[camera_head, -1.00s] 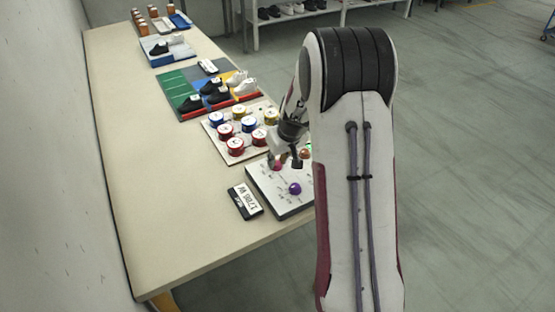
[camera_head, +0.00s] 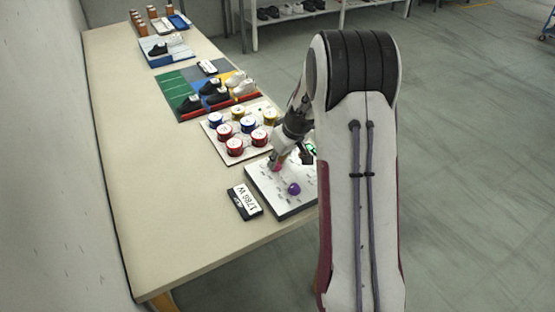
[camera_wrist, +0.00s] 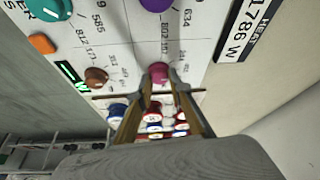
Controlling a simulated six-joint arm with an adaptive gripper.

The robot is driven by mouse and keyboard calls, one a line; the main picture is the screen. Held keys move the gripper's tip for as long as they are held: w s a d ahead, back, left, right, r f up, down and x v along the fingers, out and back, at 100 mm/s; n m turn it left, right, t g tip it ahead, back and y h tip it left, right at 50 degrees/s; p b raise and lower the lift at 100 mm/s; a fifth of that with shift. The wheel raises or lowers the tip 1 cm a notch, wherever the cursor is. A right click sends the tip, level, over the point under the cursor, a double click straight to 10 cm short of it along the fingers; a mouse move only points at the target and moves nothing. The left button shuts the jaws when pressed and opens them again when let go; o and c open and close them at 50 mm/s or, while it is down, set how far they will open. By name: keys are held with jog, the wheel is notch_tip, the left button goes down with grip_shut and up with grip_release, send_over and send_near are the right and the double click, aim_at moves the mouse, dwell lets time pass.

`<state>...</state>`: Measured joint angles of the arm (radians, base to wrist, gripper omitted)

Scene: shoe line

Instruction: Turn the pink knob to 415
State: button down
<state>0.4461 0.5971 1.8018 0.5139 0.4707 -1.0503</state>
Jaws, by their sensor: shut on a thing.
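The pink knob (camera_wrist: 159,72) sits on the white control panel (camera_wrist: 205,25). In the wrist view it is between the fingertips of my gripper (camera_wrist: 160,80), which is shut on it. In the head view my gripper (camera_head: 277,163) reaches down onto the pink knob at the panel's (camera_head: 275,205) back left. The knob is mostly hidden there. The numbers printed around the knob are small and partly covered, so I cannot tell its setting.
A purple knob (camera_head: 293,188) sits in front of the pink one. A brown knob (camera_wrist: 96,77), a teal knob (camera_wrist: 48,8) and an orange button (camera_wrist: 42,44) share the panel. A display reading 1786 W (camera_head: 245,200) lies beside it. Red, blue and yellow drums (camera_head: 235,146) stand behind.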

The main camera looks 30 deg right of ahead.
jog(key=c, duration=1.8)
grip_release()
jog(key=shift+c, duration=0.2)
jog(key=shift+r, duration=0.2)
jog(key=shift+v, duration=0.9)
jog(key=v, duration=0.9)
jog(key=shift+s+r, duration=0.2)
jog(key=shift+r, duration=0.2)
